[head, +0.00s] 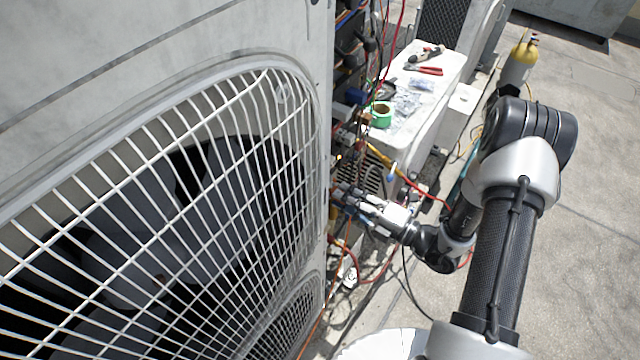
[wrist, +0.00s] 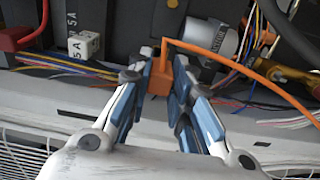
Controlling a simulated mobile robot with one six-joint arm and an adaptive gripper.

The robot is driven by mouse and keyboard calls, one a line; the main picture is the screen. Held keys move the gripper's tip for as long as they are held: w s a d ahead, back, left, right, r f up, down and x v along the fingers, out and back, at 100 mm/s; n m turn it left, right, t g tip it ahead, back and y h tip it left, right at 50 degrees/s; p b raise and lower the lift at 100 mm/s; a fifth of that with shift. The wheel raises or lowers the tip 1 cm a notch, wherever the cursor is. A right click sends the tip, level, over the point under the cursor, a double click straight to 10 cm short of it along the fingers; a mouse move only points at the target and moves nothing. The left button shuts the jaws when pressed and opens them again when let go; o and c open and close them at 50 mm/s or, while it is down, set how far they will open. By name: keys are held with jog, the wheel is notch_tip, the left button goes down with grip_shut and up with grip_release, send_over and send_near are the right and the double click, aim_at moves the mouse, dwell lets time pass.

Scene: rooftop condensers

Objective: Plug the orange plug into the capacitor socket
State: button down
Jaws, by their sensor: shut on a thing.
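My gripper (wrist: 160,85) is shut on the orange plug (wrist: 158,82) in the wrist view, with one blue-padded finger on each side. An orange cable runs from the plug's top to the right and down. The plug is in front of a dark block in the open electrical bay. A silver cylinder (wrist: 215,38), which looks like the capacitor, lies just right of the plug. I cannot make out the socket, nor whether the plug touches anything ahead. In the head view my gripper (head: 345,195) reaches into the bay at the unit's side; the plug is too small to tell there.
Bundles of coloured wires (wrist: 75,66) cross the bay on both sides. A white block marked 5A (wrist: 84,44) is at left, brass fittings (wrist: 285,75) at right. The fan grille (head: 200,200) fills the head view's left. Tools lie on a white table (head: 440,75) behind.

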aim_at(332, 190)
jog(key=shift+x, duration=2.2)
dwell(1.3)
jog(key=c, duration=1.4)
grip_release()
jog(key=shift+a, duration=0.15)
jog(key=shift+o, duration=0.2)
